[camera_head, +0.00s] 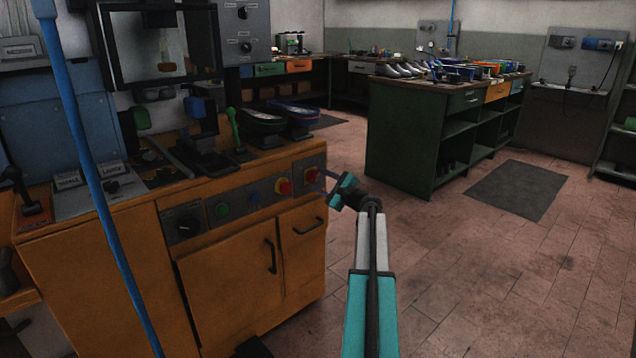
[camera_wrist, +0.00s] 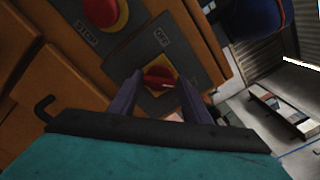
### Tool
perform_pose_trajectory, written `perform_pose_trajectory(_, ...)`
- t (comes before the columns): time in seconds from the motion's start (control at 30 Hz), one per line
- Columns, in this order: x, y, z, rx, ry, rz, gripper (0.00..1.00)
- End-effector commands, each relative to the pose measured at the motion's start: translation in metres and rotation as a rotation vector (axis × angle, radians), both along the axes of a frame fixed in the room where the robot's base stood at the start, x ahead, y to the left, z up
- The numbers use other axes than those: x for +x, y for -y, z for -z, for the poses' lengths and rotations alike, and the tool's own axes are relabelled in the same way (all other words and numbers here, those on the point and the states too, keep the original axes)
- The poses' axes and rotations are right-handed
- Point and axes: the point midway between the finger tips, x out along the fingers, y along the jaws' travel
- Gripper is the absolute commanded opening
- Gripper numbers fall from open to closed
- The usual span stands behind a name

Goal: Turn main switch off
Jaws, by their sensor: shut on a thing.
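The main switch (camera_wrist: 160,77) is a red rotary knob on a yellow plate, set in a grey panel, and it shows in the wrist view between my fingers. In the head view the main switch (camera_head: 311,175) is at the right end of the orange cabinet's front panel. My gripper (camera_head: 328,184) reaches it from the right in the head view. In the wrist view my gripper (camera_wrist: 160,90) has one dark finger on each side of the knob and is shut on it. The fingers partly hide the plate's sides. An "OFF" label is above the knob.
A red stop button (camera_wrist: 103,10) sits close to the switch, with a "STOP" label. The orange cabinet (camera_head: 110,250) has doors with black handles below the panel. A blue pole (camera_head: 95,180) crosses the left of the head view. The floor (camera_head: 500,270) to the right is open.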

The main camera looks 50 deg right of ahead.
Motion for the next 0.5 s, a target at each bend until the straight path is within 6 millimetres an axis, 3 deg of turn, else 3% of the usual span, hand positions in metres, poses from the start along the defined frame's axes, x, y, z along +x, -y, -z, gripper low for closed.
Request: perform_pose_trajectory(0.5, 0.0052, 0.0025, 0.0081, -0.142, -0.016, -0.018, 0.21)
